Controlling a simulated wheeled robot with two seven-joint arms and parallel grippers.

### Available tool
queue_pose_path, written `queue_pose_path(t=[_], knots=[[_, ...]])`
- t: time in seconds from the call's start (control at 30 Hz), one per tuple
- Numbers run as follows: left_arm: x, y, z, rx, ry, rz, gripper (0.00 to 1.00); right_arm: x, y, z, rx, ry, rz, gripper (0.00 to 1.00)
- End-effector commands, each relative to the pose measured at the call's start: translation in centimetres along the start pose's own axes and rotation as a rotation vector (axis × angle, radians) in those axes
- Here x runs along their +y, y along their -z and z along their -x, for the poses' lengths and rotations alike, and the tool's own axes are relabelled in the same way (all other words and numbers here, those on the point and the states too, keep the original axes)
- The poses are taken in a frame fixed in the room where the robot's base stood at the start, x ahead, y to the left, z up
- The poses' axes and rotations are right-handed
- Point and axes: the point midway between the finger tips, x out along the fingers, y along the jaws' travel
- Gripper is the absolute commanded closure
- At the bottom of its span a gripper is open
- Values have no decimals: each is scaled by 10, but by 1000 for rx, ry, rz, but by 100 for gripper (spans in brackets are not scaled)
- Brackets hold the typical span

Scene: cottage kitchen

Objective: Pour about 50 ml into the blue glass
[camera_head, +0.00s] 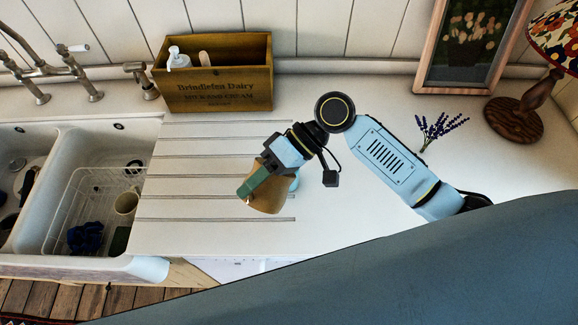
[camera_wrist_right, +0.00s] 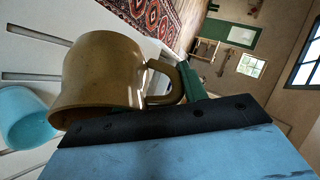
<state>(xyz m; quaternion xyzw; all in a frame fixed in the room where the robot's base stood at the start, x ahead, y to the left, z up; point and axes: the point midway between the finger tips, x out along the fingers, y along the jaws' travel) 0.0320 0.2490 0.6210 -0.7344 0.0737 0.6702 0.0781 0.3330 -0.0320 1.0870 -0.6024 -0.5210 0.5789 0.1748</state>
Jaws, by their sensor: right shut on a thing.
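A mustard-brown mug (camera_head: 268,196) is held by my right gripper (camera_head: 262,182) above the ridged white drainboard. In the right wrist view the mug (camera_wrist_right: 105,72) shows its side, with its handle at the green finger of the right gripper (camera_wrist_right: 192,85). Its inside is hidden, so I cannot tell what it contains or how far it is tilted. The blue glass (camera_head: 295,183) is mostly hidden behind the gripper and mug in the head view. In the wrist view the pale blue glass (camera_wrist_right: 25,118) is beside the mug at the left edge. My left gripper is not in view.
A wooden crate (camera_head: 215,103) with a soap dispenser (camera_head: 178,59) stands at the back. The sink (camera_head: 60,165) with a wire rack is at left. Lavender (camera_head: 440,128), a picture frame (camera_head: 421,80) and a lamp (camera_head: 515,120) are at right. The counter between is largely clear.

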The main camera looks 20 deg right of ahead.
Motion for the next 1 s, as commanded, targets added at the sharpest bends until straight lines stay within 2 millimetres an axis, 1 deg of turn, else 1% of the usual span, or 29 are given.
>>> queue_pose_path(t=[0.37, 1.0], knots=[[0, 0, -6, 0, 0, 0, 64, -2, 4, 6, 6, 47, -16, 100], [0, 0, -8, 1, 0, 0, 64, -2, 5, 8, 6, 66, -25, 100]])
